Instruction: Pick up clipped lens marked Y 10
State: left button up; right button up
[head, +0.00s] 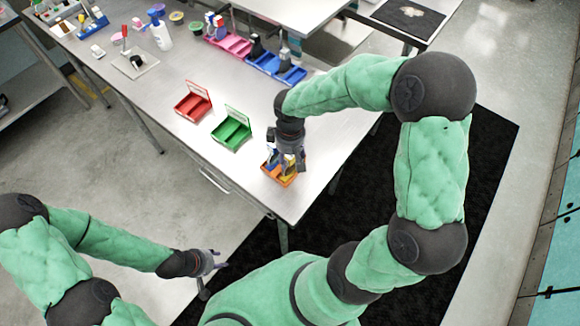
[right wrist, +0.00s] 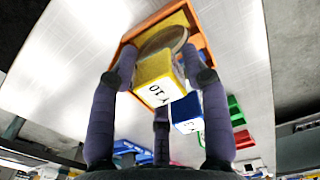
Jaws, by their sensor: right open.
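The yellow clipped lens marked Y 10 (right wrist: 153,80), a yellow block with a round clear lens at its far end, is in the orange tray (right wrist: 128,54). In the head view the orange tray (head: 268,178) is at the table's near corner. My right gripper (head: 287,166) is over this tray, pointing down. In the right wrist view my right gripper (right wrist: 158,68) is open, its fingers on either side of the yellow piece; contact is unclear. A blue lettered piece (right wrist: 187,114) is beside it. My left gripper (head: 213,268) is open and empty, off the table.
A green tray (head: 232,128) and a red tray (head: 193,102) stand left of the orange one. Blue (head: 270,66) and pink (head: 230,44) trays holding items are further back. A white bottle (head: 160,34) stands at the back left. The table's front middle is clear.

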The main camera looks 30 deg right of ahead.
grip_shut()
jog(key=shift+r, duration=0.1)
